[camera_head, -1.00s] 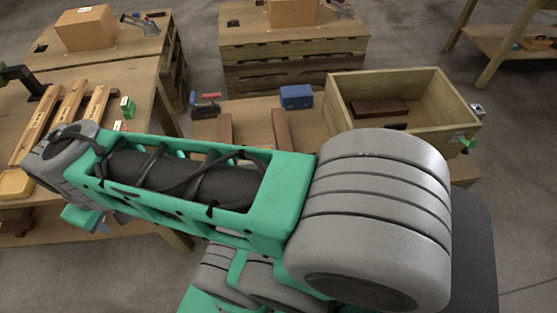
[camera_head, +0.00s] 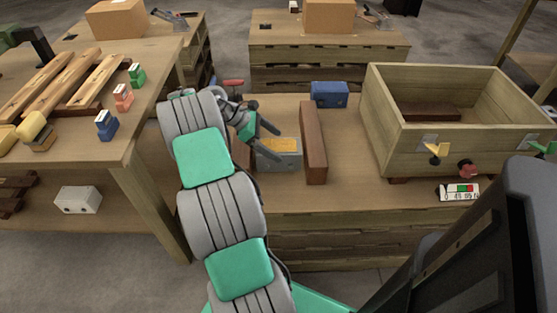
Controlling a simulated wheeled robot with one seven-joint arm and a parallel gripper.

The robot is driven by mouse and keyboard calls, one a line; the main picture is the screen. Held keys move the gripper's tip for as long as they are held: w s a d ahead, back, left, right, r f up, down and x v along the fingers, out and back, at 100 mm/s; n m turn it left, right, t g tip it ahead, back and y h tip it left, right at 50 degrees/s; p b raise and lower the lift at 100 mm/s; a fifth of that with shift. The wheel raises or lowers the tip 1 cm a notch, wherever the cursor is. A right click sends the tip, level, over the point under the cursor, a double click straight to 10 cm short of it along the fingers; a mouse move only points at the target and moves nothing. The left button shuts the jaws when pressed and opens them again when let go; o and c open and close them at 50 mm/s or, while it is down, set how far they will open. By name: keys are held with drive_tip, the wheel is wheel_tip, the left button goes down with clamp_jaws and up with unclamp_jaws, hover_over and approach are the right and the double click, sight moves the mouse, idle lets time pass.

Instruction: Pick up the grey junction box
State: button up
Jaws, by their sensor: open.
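The box's left end is partly hidden by my gripper.
A long brown bar (camera_head: 313,143) stands just right of the box; another is mostly hidden behind my arm. A blue box (camera_head: 329,94) lies behind. A wooden crate (camera_head: 455,140) stands right. A pale box (camera_head: 77,200) sits on the left table's lower shelf.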

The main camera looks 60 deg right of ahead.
sight(284, 150)
drive_tip(key=b+x, duration=0.2)
drive_tip(key=x, duration=0.3)
drive_tip(key=shift+f+b, duration=0.15)
drive_tip(key=shift+b, duration=0.2)
drive_tip(key=shift+c, duration=0.4)
drive_tip(key=c, duration=1.9)
drive_tip(key=shift+d, duration=0.1)
drive_tip(key=shift+c, duration=0.7)
